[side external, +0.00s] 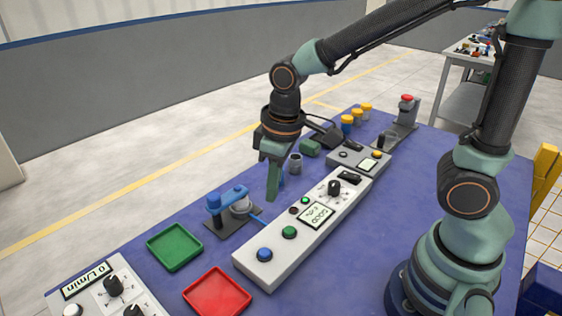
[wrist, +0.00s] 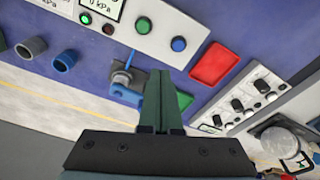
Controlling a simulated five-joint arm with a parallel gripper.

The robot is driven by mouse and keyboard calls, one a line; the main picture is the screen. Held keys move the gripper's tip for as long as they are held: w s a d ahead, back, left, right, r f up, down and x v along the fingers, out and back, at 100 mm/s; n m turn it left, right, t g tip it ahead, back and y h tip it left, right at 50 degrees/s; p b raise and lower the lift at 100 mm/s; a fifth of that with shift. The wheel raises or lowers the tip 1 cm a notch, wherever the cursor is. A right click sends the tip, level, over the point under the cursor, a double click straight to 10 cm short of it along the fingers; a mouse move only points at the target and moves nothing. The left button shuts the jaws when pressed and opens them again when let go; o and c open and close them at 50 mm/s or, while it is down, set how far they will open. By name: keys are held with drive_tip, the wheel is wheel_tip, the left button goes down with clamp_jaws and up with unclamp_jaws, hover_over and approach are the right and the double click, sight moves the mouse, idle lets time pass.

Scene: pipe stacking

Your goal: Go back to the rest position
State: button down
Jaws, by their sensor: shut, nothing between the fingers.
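My gripper (side external: 272,196) points down over the blue table (side external: 372,225), its green fingers closed together with nothing between them. In the wrist view the shut fingers (wrist: 158,90) reach up the middle of the picture. A grey pipe piece (side external: 295,162) stands just behind the gripper. A blue pipe piece (wrist: 63,62) stands beside the grey one in the wrist view; in the side view the fingers mostly hide it. A green piece (side external: 309,147) lies farther back. A blue clamp fixture (side external: 214,200) with a grey round part stands left of the gripper.
A long white control box (side external: 268,264) with buttons lies right of the gripper. A green tray (side external: 175,246) and a red tray (side external: 217,292) sit at the front left, near a dial panel (side external: 105,292). Yellow-topped pieces (side external: 347,122) and a red-topped device (side external: 406,106) stand at the back.

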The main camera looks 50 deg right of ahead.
drive_tip(key=s+d+r+m+t, duration=0.3)
drive_tip(key=d+r+m+t, duration=0.1)
drive_tip(key=d+r, duration=0.5)
drive_tip(key=shift+d, duration=0.2)
